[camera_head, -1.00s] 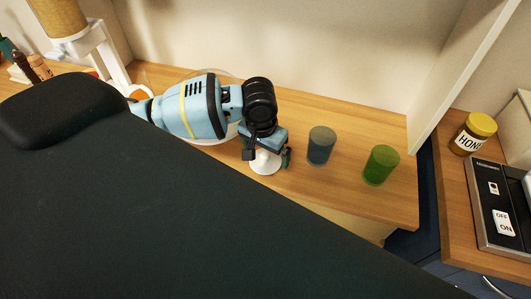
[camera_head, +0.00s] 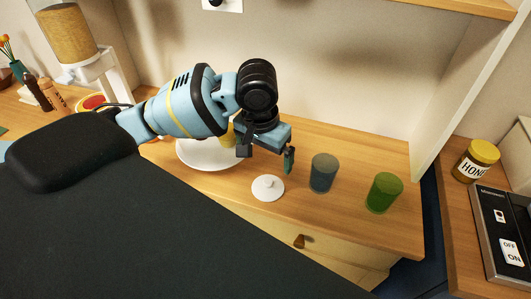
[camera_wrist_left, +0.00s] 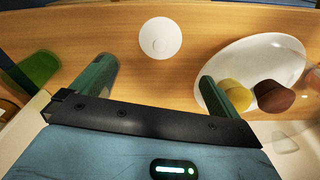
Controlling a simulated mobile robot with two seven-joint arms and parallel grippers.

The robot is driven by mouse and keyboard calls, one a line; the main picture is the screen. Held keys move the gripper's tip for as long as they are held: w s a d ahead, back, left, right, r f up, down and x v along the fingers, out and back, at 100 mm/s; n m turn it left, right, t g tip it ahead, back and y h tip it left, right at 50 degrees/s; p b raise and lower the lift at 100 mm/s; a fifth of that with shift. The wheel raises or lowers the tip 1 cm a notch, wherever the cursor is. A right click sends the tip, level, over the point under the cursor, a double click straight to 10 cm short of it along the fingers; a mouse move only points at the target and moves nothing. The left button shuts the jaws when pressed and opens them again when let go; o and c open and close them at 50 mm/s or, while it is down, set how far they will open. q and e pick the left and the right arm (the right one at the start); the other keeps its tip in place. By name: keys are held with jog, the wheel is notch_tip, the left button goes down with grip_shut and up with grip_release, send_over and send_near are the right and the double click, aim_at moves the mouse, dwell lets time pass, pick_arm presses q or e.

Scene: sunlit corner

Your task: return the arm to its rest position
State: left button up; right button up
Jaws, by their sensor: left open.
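My left arm comes in from the left in the head view. Its gripper (camera_head: 270,155) hangs above the wooden counter, over and behind a small white lid with a knob (camera_head: 268,187). In the left wrist view the two green fingers of the left gripper (camera_wrist_left: 155,85) stand wide apart with nothing between them. The white lid (camera_wrist_left: 160,38) lies on the counter beyond the fingertips, apart from them. My right gripper is not in view.
A white plate (camera_head: 195,158) with yellow and brown items (camera_wrist_left: 273,96) lies behind the arm. A blue-grey cup (camera_head: 323,173) and a green cup (camera_head: 384,193) stand right of the gripper. A honey jar (camera_head: 477,161) and a switch box (camera_head: 503,235) are at far right.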

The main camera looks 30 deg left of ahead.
pick_arm(q)
jog(key=s+d+f+m+t+h, duration=0.1)
jog(key=s+d+f+m+h, duration=0.2)
jog(key=s+d+f, duration=0.85)
jog(key=s+a+f+n+y, duration=0.1)
jog(key=s+a+f, duration=0.35)
jog(key=s, duration=0.25)
jog(key=s+a+f+y, duration=0.2)
jog(key=s+a+f, duration=0.1)
jog(key=s+a, duration=0.3)
jog(key=w+d+f+t+h, duration=0.1)
jog(key=w+d+f+t, duration=0.1)
jog(key=f, duration=0.3)
jog(key=w+d+f+t, duration=0.2)
jog(key=w+f+t, duration=0.1)
jog(key=f+t, duration=0.2)
jog(key=shift+w+h, duration=0.25)
jog(key=shift+h, duration=0.15)
